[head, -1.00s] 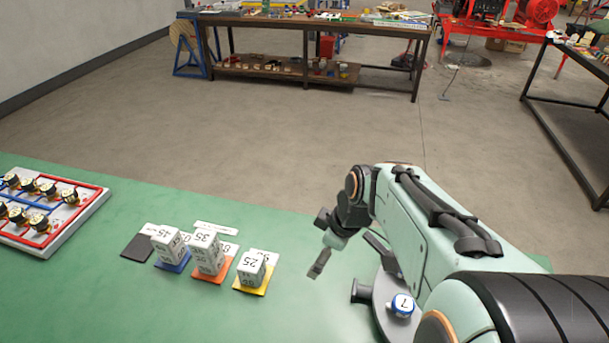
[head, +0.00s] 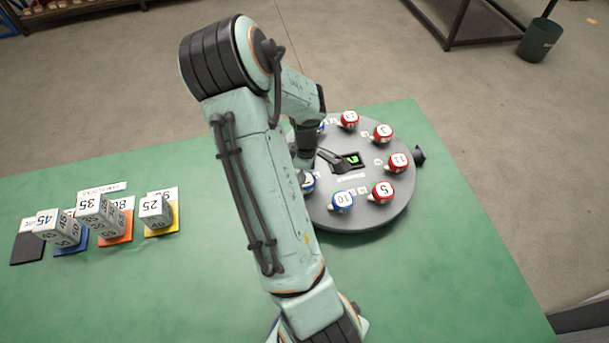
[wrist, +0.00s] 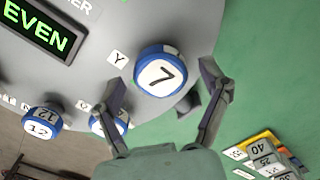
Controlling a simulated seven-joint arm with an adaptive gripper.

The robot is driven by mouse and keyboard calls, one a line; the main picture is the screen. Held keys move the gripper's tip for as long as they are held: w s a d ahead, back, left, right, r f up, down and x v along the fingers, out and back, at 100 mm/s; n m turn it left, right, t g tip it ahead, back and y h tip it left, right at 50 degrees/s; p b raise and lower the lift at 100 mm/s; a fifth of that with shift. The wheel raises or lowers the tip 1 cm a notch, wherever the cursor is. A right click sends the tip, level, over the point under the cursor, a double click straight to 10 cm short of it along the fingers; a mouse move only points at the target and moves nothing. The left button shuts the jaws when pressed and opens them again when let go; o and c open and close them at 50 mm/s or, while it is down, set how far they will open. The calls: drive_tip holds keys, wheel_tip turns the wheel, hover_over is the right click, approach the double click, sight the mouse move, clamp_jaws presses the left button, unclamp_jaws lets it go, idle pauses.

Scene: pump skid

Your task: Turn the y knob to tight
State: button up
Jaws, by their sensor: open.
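The y knob (wrist: 160,72) is a round blue and white knob with a 7 on its face. It sits near the rim of the grey round dial plate (wrist: 65,75), beside a small white Y label (wrist: 117,59). In the wrist view my gripper (wrist: 163,76) is open, with one finger to each side of the knob; I cannot tell whether either finger touches it.
Another blue knob (wrist: 100,124) is partly behind my left finger, near a blue 12 knob (wrist: 42,122). A green display (wrist: 38,27) reads EVEN. Numbered blocks (head: 97,212) stand left on the green table (head: 450,270).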

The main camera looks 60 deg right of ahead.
drive_tip(key=c, duration=1.1)
drive_tip(key=shift+c, duration=0.2)
drive_tip(key=shift+m, duration=0.3)
drive_tip(key=m, duration=0.3)
drive_tip(key=shift+m, duration=0.4)
drive_tip(key=m, duration=0.8)
drive_tip(key=shift+m, duration=2.2)
